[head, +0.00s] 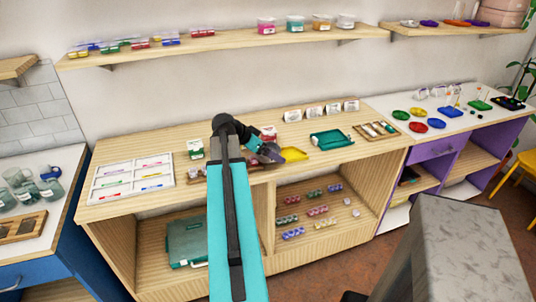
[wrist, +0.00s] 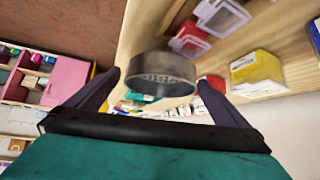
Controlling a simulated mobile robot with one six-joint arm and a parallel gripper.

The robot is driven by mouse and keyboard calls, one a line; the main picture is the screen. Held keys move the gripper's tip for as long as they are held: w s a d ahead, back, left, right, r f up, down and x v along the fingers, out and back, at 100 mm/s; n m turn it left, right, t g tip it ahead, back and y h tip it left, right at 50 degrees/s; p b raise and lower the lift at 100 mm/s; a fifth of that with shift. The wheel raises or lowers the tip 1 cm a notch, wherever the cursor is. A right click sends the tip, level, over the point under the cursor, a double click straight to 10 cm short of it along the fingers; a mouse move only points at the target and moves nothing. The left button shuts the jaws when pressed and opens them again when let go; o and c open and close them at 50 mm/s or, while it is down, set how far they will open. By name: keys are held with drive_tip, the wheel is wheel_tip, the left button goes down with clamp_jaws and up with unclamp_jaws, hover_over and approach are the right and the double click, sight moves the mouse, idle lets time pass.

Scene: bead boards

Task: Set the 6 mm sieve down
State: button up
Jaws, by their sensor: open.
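The 6 mm sieve (wrist: 160,75) is a short grey metal ring with a perforated mesh face. In the wrist view it sits between the two dark fingers of my gripper (wrist: 163,84), with a narrow gap visible on either side. The gripper is open. In the head view my gripper (head: 270,153) is over the middle of the wooden bench (head: 235,190), close to a yellow tray (head: 294,154). The sieve is too small and covered to make out clearly there. I cannot tell whether it touches the bench top.
A green-and-white box (head: 195,148) and a white sectioned tray (head: 131,180) stand left of my gripper. A red-and-white box (head: 268,132) is just behind it. A teal tray (head: 331,138) lies to the right. A wall shelf (head: 220,42) with containers runs above.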

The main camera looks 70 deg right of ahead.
idle(0.4)
drive_tip(key=c, duration=1.2)
drive_tip(key=shift+r, duration=0.15)
drive_tip(key=shift+r+b, duration=0.65)
drive_tip(key=shift+r, duration=0.95)
drive_tip(key=a+b, duration=0.4)
drive_tip(key=a, duration=0.1)
drive_tip(key=a+r+b, duration=0.1)
drive_tip(key=a+b, duration=0.3)
drive_tip(key=a, duration=0.1)
drive_tip(key=a+b, duration=0.4)
drive_tip(key=a, duration=0.1)
drive_tip(key=shift+s+a+r, duration=0.2)
drive_tip(key=shift+s+a, duration=0.1)
drive_tip(key=shift+a, duration=0.1)
